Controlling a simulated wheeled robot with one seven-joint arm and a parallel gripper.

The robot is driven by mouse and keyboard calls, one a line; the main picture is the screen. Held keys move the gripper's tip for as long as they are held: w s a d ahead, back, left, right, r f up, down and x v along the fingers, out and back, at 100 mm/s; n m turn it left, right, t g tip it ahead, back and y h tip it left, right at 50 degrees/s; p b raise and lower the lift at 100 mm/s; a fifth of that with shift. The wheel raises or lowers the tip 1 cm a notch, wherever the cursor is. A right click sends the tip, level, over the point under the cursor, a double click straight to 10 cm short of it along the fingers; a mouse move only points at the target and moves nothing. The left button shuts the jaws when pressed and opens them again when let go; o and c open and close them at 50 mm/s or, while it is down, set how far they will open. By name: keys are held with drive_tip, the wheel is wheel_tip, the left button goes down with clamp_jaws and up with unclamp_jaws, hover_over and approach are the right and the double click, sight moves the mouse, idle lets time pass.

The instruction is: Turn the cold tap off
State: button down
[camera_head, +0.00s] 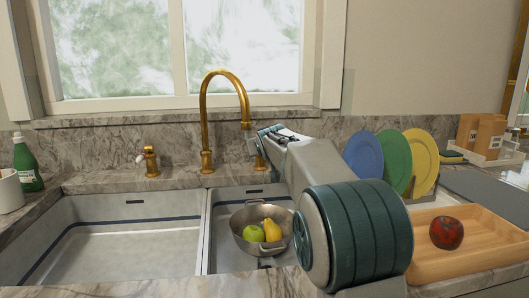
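A gold gooseneck faucet (205,125) stands behind the double sink, its spout curving to the right. A gold tap with a pale lever (150,161) stands left of it. A second gold tap (259,163) stands right of the faucet, mostly hidden by my arm's end. I see no hot or cold mark on either tap. My gripper (257,148) is at this right tap, below the spout's tip. Its fingers are small and partly hidden, so their opening and any contact are unclear. I cannot make out a water stream.
A metal colander (242,240) with green and yellow fruit sits in the right basin. Blue, green and yellow plates (397,158) stand in a rack to the right. A wooden tray (460,262) holds a red apple. A green bottle (26,165) stands left. The left basin (120,250) is empty.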

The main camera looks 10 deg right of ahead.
drive_tip(key=shift+s+f+b, duration=0.15)
drive_tip(key=shift+f+b, duration=0.55)
drive_tip(key=shift+f, duration=0.05)
drive_tip(key=b+v, duration=0.1)
drive_tip(key=v, duration=1.3)
drive_tip(key=shift+r+b, duration=0.35)
drive_tip(key=s+f+g+p, duration=0.2)
drive_tip(key=s+g+p, duration=0.2)
drive_tip(key=s+p, duration=0.4)
drive_tip(key=s+d+f+m+g+p, duration=0.1)
drive_tip(key=s+f+g+p, duration=0.1)
drive_tip(key=s+p, duration=0.6)
drive_tip(key=s+d+f+m+g+p, duration=0.1)
drive_tip(key=s+g+p, duration=0.4)
drive_tip(key=s, duration=1.1)
drive_tip(key=f+p, duration=0.1)
drive_tip(key=p, duration=0.2)
drive_tip(key=shift+s+f+g+y, duration=0.25)
drive_tip(key=shift+s+g+y, duration=0.05)
drive_tip(key=shift+s+y, duration=0.1)
